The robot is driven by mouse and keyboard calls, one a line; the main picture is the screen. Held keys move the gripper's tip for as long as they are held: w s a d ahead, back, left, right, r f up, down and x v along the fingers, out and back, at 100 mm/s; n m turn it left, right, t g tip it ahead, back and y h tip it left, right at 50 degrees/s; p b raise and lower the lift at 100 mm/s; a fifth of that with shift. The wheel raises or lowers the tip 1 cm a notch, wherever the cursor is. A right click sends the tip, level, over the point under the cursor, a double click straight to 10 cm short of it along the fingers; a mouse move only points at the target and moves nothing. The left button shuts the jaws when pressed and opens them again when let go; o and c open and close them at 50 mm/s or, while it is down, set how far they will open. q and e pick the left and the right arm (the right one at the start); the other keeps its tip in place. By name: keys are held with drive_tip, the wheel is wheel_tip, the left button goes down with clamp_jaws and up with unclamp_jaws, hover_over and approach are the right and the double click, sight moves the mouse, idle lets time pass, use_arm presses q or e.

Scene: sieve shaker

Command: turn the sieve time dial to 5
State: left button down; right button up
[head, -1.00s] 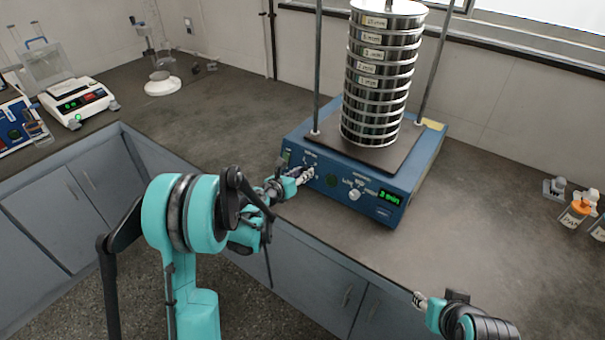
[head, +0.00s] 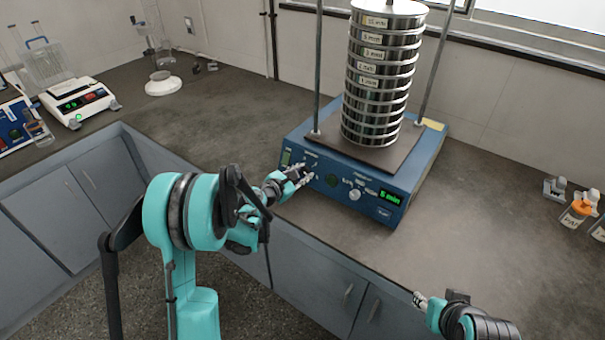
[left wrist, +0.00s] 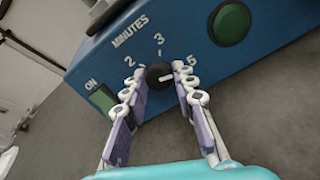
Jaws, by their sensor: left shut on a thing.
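The time dial (left wrist: 158,76) is a small black knob with a white pointer line, on the blue front panel of the sieve shaker (head: 352,180). In the left wrist view its pointer points right, toward the printed 5; 2 and 3 also show. My left gripper (left wrist: 160,88) has one finger on each side of the dial and is shut on it. In the head view the left gripper (head: 303,175) hides the dial. The shaker's green display (head: 390,197) appears to read 5 min. My right gripper (head: 419,299) is at the lower right, away from the shaker; its opening is unclear.
A green round button (left wrist: 229,24) sits right of the dial, and a green ON switch (left wrist: 103,100) left of it. A tall sieve stack (head: 380,75) stands on the shaker between two rods. A balance (head: 75,103) stands at left, orange-lidded jars (head: 580,209) at right.

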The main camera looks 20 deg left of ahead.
idle(0.5)
use_arm(q)
drive_tip(key=c, duration=1.2)
unclamp_jaws()
drive_tip(key=v, duration=1.2)
